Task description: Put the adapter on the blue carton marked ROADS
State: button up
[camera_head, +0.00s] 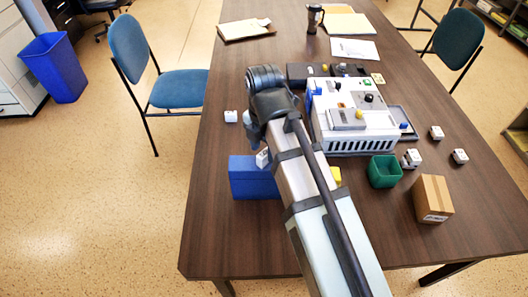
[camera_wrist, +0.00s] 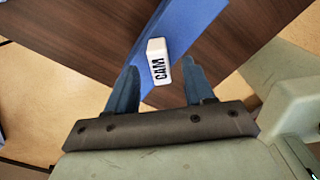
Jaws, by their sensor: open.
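A blue carton (camera_head: 250,183) stands at the left front of the table, partly hidden behind my arm. I cannot see the ROADS mark on it. A small white block marked CAM (camera_wrist: 158,65) sits over the carton's blue top (camera_wrist: 187,25); it also shows in the head view (camera_head: 263,158). I take this block to be the adapter. My gripper (camera_wrist: 160,63) is open, with one finger on each side of the block and visible gaps between. The block appears to rest on the carton's top.
Other small white blocks (camera_head: 231,116) (camera_head: 436,132) lie on the table. A white device (camera_head: 350,128) stands mid-table, a green open box (camera_head: 384,172) and a brown carton (camera_head: 433,198) to the right. Bare tabletop (camera_head: 222,215) lies at the front left.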

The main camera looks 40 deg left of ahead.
aim_at(264, 153)
notch_tip(264, 153, up, 9)
jog(key=shift+r, duration=0.15)
dwell(0.4)
